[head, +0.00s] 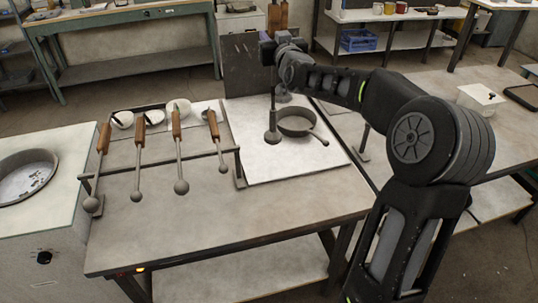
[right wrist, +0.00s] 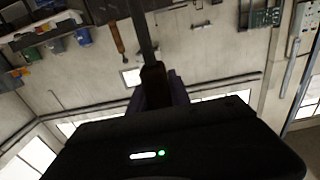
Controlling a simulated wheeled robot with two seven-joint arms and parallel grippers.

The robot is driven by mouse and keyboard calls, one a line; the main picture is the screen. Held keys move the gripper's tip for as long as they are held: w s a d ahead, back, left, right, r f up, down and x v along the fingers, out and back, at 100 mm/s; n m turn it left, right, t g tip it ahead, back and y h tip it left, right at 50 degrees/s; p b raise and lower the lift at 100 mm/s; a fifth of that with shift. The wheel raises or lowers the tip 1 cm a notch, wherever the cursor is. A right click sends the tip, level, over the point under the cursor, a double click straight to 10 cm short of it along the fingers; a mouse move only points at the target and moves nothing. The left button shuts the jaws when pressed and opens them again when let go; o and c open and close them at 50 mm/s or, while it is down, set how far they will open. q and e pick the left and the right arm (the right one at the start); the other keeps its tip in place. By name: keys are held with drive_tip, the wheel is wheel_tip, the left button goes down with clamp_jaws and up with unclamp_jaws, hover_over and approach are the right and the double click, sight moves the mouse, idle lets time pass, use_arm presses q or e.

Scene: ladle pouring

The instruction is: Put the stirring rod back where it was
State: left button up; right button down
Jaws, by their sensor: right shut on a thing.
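My right gripper (head: 272,50) reaches over the back of the table and is shut on a stirring rod (head: 273,118). The rod hangs nearly upright, its thick dark end low beside the left rim of a grey round pan (head: 311,115). I cannot tell whether that end touches the pan or the white board (head: 265,170) beneath. A dark metal rack (head: 135,164) at the left holds several wooden-handled tools (head: 176,125), ball ends down. My left gripper is not in view.
White bowls (head: 123,120) stand behind the rack. A dark upright panel (head: 245,65) rises behind the white board. A stove-like unit with a round basin (head: 25,175) stands at the left. The table front (head: 260,210) is clear. A white box (head: 481,98) sits on the right table.

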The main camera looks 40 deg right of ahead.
sight(273, 73)
drive_tip(key=shift+w+r, duration=0.15)
drive_tip(key=shift+s+r, duration=0.1)
drive_tip(key=shift+s, duration=0.15)
wheel_tip(273, 73, down, 6)
drive_tip(key=p, duration=0.1)
drive_tip(key=shift+w+f, duration=0.1)
drive_tip(key=shift+f, duration=0.1)
wheel_tip(273, 73, down, 4)
drive_tip(key=shift+r+p, duration=0.25)
drive_tip(key=shift+p, duration=0.4)
drive_tip(key=shift+f, duration=0.1)
